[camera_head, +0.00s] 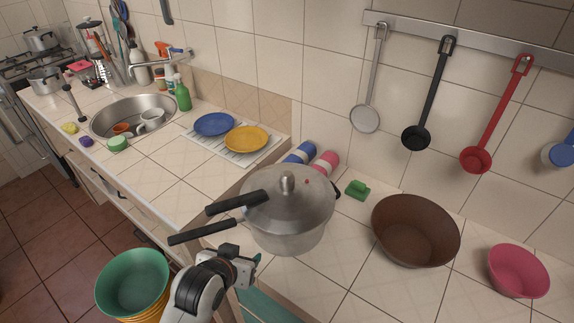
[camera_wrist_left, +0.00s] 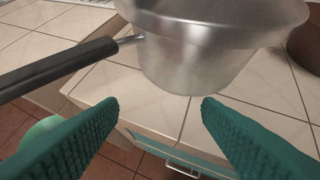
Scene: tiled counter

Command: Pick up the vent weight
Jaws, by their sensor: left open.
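A silver pressure cooker (camera_head: 290,228) with two black handles stands on the tiled counter. A small upright metal piece, which looks like the vent weight (camera_head: 287,182), sits at the middle of its lid (camera_head: 265,200). A small red spot shows on the lid to its right. My left gripper (camera_head: 252,265) is below and in front of the cooker, lower than the lid. In the left wrist view its two green ridged fingers (camera_wrist_left: 160,105) are apart with nothing between them, facing the cooker body (camera_wrist_left: 190,55). The lid top and vent weight are outside that view. My right gripper is not seen.
A black handle (camera_wrist_left: 60,68) juts left from the cooker. A brown bowl (camera_head: 415,230) and a pink bowl (camera_head: 518,270) stand to the right, a green sponge (camera_head: 357,189) behind. Plates (camera_head: 246,139) lie at the back left. Ladles (camera_head: 490,120) hang on the wall.

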